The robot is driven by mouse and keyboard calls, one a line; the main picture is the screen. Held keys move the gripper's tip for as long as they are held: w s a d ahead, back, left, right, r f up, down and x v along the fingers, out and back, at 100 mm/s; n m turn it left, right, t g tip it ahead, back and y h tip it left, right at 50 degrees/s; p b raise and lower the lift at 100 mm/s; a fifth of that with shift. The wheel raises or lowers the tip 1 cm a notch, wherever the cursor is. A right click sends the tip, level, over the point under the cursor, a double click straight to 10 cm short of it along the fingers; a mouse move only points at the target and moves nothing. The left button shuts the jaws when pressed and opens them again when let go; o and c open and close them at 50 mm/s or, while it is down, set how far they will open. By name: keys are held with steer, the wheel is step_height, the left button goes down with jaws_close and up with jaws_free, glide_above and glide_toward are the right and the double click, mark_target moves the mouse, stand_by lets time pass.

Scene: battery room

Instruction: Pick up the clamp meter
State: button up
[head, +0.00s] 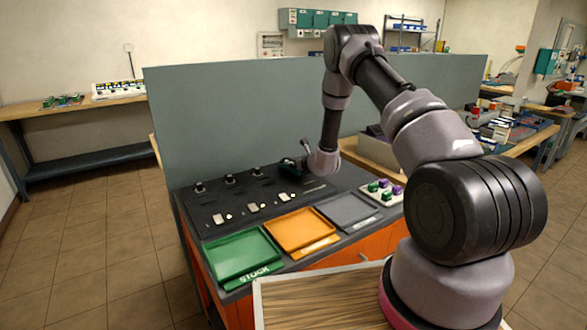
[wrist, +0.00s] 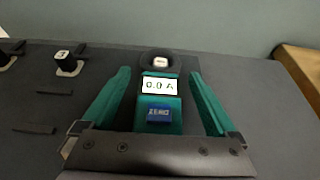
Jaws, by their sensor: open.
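The clamp meter (wrist: 160,113) shows in the middle of the wrist view. It has a green body, a lit display reading 0.0 A, a blue ZERO button and a dark rounded top end with a pale spot in it. My gripper (wrist: 161,74) is open, with one green finger on each side of the meter. Gaps show between the fingers and the meter's body. The meter's lower end is hidden behind my gripper's dark palm. In the head view my gripper (head: 291,166) is low over the back right of the dark bench panel, and the meter is too small to make out there.
The dark panel (head: 225,205) carries several small posts and switches. Green (head: 243,275), orange (head: 300,247) and grey (head: 347,224) trays lie along its front. A block with coloured pieces (head: 381,198) is at right. A tall grey partition (head: 220,120) stands behind.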

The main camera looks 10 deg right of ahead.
jaws_close()
steer(key=shift+r, duration=0.15)
